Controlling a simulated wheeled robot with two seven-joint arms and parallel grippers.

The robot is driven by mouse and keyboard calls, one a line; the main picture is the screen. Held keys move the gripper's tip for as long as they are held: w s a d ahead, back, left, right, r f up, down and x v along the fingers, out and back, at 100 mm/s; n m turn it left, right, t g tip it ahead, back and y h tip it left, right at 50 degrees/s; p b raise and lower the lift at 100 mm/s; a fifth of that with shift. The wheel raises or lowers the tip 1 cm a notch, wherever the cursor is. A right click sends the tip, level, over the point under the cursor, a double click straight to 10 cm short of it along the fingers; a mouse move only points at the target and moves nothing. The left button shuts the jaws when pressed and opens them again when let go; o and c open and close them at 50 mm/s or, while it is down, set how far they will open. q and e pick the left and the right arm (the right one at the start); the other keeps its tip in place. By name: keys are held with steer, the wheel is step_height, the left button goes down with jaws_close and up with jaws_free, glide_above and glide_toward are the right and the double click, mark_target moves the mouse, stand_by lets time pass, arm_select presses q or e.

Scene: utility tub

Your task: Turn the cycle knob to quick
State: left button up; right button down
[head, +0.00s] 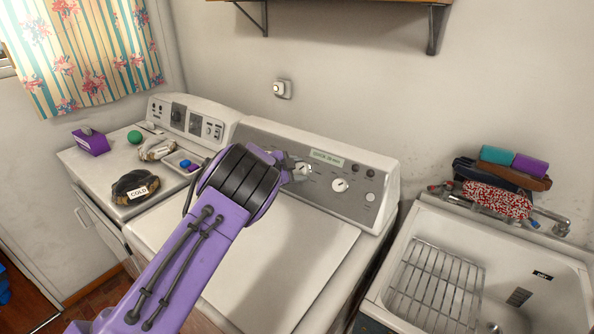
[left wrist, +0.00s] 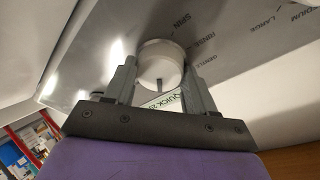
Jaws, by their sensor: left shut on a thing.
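The washer's control panel (head: 262,140) is grey, with a pale label (head: 328,157) above the knobs. The cycle knob (left wrist: 162,62) is white and round, and shows between the two fingers in the left wrist view. A dark mark on its rim faces the label that reads QUICK (left wrist: 162,101). SPIN, RINSE and GENTLE are printed on the other side. My left gripper (head: 300,170) is shut on the knob, which it partly hides in the head view; the gripper also shows in the left wrist view (left wrist: 158,72). My right gripper is not in view.
A second white knob (head: 339,185) and a round button (head: 370,197) are to the right on the panel. A machine with a cap (head: 135,186), green ball (head: 134,137) and purple box (head: 90,141) stands at left. A sink (head: 545,262) with a rack is at right.

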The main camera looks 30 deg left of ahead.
arm_select(q)
steer(key=shift+f, duration=0.1)
stand_by(0.3)
steer(key=o, duration=1)
steer(key=b+v, duration=0.2)
steer(key=v, duration=0.8)
steer(key=shift+s+a+b, duration=0.1)
steer(key=shift+s+b, duration=0.1)
steer(key=shift+b, duration=0.2)
